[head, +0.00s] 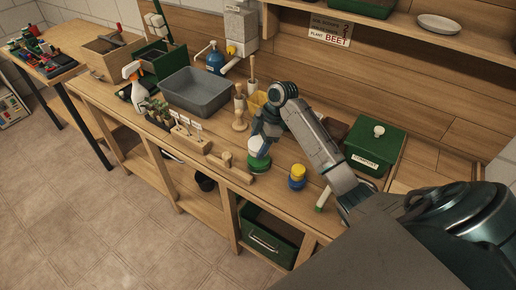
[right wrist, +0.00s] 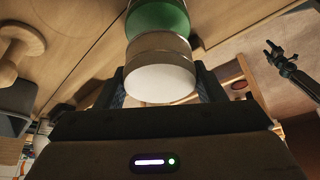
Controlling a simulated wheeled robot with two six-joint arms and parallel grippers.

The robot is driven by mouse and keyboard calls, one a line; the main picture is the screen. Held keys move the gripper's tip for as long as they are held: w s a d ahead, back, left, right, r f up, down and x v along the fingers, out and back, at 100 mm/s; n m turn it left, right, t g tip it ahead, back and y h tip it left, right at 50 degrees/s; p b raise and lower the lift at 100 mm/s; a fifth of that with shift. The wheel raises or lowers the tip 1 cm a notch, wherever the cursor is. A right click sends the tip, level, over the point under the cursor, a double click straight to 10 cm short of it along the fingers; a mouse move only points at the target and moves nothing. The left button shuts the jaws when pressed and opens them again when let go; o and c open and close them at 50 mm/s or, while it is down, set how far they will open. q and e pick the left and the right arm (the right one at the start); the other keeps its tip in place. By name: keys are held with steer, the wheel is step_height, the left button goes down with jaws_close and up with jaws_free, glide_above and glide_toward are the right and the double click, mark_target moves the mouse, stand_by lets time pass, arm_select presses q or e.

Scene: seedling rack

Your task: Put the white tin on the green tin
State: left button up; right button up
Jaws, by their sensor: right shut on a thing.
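My right gripper (head: 260,137) is shut on the white tin (head: 256,146), above the front part of the bench. In the right wrist view the white tin (right wrist: 160,78) sits between the fingers, its pale end toward the camera. The green tin (head: 258,161) stands on the bench directly under the white tin; it also shows just beyond it in the right wrist view (right wrist: 158,19). The two look in line and very close; I cannot tell whether they touch. My left gripper (right wrist: 270,50) shows small at the right of the right wrist view, its fingers apart and empty.
A blue tin with a yellow top (head: 297,176) stands right of the green tin. A green compost box (head: 375,151) and a grey tub (head: 197,92) stand farther off.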

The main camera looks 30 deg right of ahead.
step_height(320, 180, down, 3)
steer(key=shift+r+p, duration=0.1)
steer(key=shift+p, duration=0.8)
steer(key=shift+f, duration=0.35)
arm_select(q)
steer(key=shift+s+r, duration=0.75)
steer(key=shift+s, duration=0.35)
arm_select(e)
steer(key=shift+f, duration=0.1)
steer(key=o, duration=0.6)
steer(key=shift+f, duration=0.15)
steer(key=o, duration=0.4)
arm_select(q)
steer(key=shift+w+a, duration=0.1)
steer(key=shift+w, duration=0.2)
arm_select(e)
steer(key=shift+o, duration=0.2)
arm_select(q)
steer(key=shift+r, duration=0.1)
arm_select(e)
steer(key=shift+r, duration=0.2)
